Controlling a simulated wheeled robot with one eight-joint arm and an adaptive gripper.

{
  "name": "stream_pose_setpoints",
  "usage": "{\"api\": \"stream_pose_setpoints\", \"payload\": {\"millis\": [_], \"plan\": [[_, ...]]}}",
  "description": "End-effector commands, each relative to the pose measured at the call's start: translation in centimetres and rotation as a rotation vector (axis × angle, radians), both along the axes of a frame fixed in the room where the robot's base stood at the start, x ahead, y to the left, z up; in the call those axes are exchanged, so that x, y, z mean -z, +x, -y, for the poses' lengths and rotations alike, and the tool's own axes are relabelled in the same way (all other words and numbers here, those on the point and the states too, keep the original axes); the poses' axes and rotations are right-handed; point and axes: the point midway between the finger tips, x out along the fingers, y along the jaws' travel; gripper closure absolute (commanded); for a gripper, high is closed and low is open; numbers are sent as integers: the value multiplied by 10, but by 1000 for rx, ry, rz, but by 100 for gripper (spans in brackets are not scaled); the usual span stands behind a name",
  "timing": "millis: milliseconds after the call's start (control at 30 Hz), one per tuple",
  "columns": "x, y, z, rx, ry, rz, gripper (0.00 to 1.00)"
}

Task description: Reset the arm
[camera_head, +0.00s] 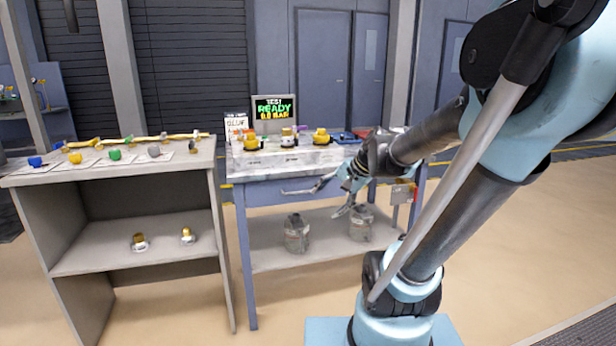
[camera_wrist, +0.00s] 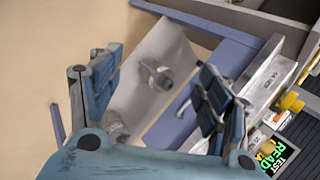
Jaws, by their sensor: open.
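My gripper (camera_head: 336,196) is open and empty in the head view, in front of the workbench's drawer and front edge. My arm reaches in from the right. In the wrist view my gripper's two fingers (camera_wrist: 158,92) stand wide apart, with nothing between them touching. Past them shows the bench's lower shelf with a grey metal canister (camera_wrist: 158,78). In the head view a canister (camera_head: 296,234) stands on that shelf, and a second canister (camera_head: 361,223) stands to its right, just below my fingers.
The workbench (camera_head: 247,265) carries yellow-capped fittings (camera_head: 252,142) and a screen (camera_head: 274,112) reading "TEST READY". A grey shelf unit (camera_head: 224,240) stands at left with coloured parts on top and two small fittings (camera_head: 187,235) inside. Open floor (camera_head: 520,230) lies at right.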

Motion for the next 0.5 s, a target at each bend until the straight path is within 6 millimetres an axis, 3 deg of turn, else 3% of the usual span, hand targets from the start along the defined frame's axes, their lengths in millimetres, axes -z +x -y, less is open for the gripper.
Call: {"api": "stream_pose_setpoints", "payload": {"millis": [200,500], "plan": [[35,-59,38,-199,-262,32,29],[76,-126,94,-470,-577,21,29]]}}
